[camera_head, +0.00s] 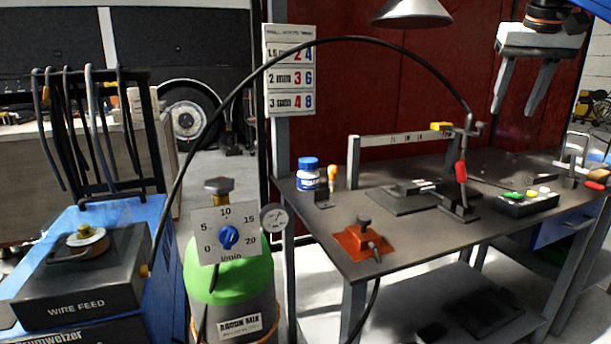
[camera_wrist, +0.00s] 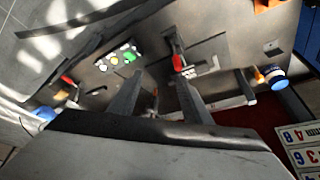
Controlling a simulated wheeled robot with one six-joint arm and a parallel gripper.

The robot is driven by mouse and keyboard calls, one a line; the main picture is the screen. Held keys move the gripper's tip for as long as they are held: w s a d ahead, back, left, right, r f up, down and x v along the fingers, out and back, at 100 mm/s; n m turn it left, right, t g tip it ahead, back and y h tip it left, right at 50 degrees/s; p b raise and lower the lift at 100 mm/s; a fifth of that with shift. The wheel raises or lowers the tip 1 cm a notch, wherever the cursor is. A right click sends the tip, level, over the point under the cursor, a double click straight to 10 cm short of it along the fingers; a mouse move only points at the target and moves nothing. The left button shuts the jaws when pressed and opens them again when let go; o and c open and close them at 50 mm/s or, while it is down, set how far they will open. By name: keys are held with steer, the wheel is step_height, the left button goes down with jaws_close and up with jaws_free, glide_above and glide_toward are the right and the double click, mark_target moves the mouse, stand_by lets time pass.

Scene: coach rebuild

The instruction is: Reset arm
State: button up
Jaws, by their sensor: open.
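My gripper (camera_head: 522,86) is at the upper right of the head view, raised above the back right of the workbench. Its two grey fingers point down and stand apart with nothing between them. The wrist view also shows my gripper's fingers (camera_wrist: 160,100) spread and empty, with the workbench (camera_wrist: 150,45) beyond them. In the head view the workbench top (camera_head: 430,243) lies well below the fingertips, and they touch nothing.
A torch with a red handle (camera_head: 461,171) stands on the bench, its black cable arching left to the wire feeder (camera_head: 75,285). A green gas cylinder (camera_head: 228,275) stands left of the bench. A lamp (camera_head: 412,14) hangs above.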

steer(key=s+a+f+n, duration=0.1)
steer(key=s+a+f, duration=0.3)
steer(key=s+f, duration=0.4)
steer(key=s+a+f+n+y, duration=0.1)
steer(key=s+a+f, duration=0.4)
steer(key=f, duration=1.4)
steer(key=s+a+f+n, duration=0.1)
steer(key=s+a+f, duration=0.4)
steer(key=s+f, duration=0.6)
step_height(320, 180, down, 4)
steer(key=shift+a+r, duration=0.15)
steer(key=shift+r, duration=0.05)
